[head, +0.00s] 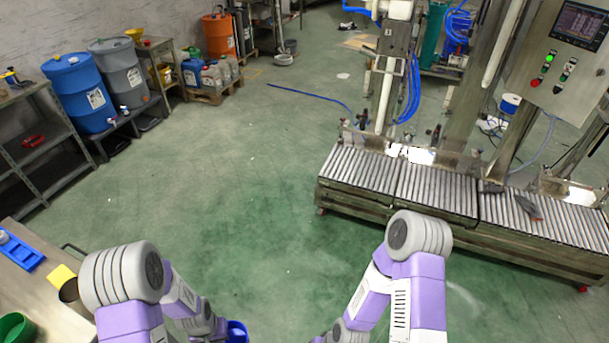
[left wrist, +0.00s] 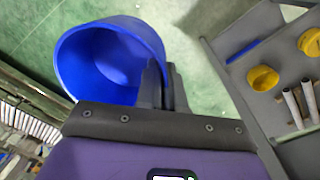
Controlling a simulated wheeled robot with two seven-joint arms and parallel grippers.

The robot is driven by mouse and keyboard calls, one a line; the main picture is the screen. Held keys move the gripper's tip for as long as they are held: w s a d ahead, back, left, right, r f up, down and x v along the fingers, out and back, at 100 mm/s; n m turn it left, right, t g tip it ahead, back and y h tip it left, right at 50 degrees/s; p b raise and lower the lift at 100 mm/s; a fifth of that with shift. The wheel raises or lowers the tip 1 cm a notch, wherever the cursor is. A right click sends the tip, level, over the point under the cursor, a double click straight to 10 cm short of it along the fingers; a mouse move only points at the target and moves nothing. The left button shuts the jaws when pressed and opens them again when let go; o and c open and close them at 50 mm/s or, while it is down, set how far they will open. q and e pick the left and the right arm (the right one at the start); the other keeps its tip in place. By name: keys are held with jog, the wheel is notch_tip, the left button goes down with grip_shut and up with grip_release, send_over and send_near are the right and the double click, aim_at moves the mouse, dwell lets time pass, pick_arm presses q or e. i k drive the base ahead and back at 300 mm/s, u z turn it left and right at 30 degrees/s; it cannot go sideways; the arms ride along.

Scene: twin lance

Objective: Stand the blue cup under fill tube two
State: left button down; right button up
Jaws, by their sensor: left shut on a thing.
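The blue cup (head: 237,332) shows only in part at the bottom edge of the head view, beside my left forearm. In the left wrist view the blue cup (left wrist: 110,60) is large, with its open mouth and inside wall showing. My left gripper (left wrist: 163,86) is shut on the cup's wall, with its dark fingers at the right side of the rim. A pale fill tube (head: 387,100) hangs over the roller conveyor (head: 360,170), and another pale tube (head: 502,45) hangs farther right. I cannot tell which is number two. My right gripper is out of view.
Green floor (head: 240,200) lies open between my arms and the conveyor. A dark piece (head: 528,205) lies on the rollers at right. A control panel (head: 570,55) overhangs there. A bench (head: 45,295) stands at lower left, with shelves (head: 45,140) and drums (head: 78,90) beyond.

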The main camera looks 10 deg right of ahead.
aim_at(447, 177)
jog(key=z, duration=0.9)
jog(key=i, duration=0.9)
jog(key=z, duration=1.35)
jog(key=i, duration=1.95)
jog(key=u, duration=0.25)
jog(key=i, duration=1.2)
jog(key=u, duration=0.4)
